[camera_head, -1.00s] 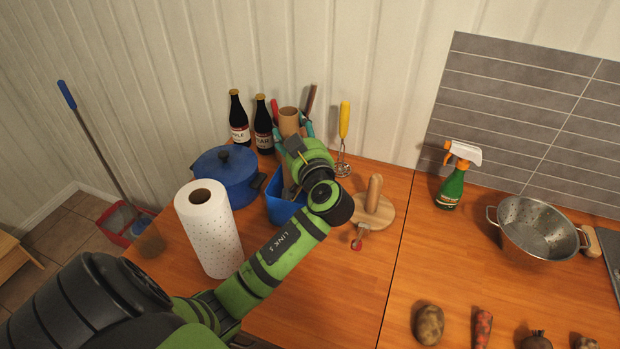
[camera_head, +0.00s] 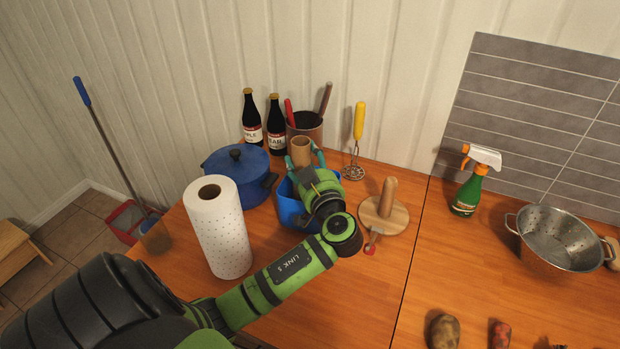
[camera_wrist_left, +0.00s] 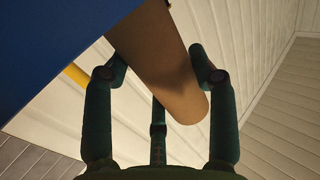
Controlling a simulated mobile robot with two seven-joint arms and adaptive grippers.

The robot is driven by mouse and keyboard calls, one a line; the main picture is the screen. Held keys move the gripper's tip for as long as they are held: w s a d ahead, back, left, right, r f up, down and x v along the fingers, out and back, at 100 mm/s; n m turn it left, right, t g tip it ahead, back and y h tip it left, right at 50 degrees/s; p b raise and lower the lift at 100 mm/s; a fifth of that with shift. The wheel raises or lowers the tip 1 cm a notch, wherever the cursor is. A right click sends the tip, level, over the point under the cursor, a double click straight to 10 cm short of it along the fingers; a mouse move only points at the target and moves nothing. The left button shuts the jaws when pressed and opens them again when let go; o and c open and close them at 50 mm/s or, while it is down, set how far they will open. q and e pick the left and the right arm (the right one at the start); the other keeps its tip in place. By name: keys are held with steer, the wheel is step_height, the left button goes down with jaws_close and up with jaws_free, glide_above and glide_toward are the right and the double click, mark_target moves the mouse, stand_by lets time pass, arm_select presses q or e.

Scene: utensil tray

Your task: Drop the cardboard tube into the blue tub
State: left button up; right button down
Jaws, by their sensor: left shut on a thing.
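The brown cardboard tube (camera_head: 301,151) stands roughly upright at the blue tub (camera_head: 289,208), its open top showing. My left gripper (camera_head: 305,162) is shut on the tube, with teal fingers on either side of it. In the left wrist view the tube (camera_wrist_left: 165,62) lies between the fingers (camera_wrist_left: 162,76), and a blue surface, likely the tub (camera_wrist_left: 45,45), fills the upper left corner. The tube's lower end is hidden, so I cannot tell how far it reaches into the tub. My arm covers part of the tub. My right gripper is out of view.
A blue pot (camera_head: 238,178) and a paper towel roll (camera_head: 218,232) stand left of the tub.

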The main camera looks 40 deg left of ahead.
arm_select(q)
steer(key=o, duration=0.8)
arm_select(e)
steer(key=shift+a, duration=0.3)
arm_select(q)
steer(key=v, duration=1.2)
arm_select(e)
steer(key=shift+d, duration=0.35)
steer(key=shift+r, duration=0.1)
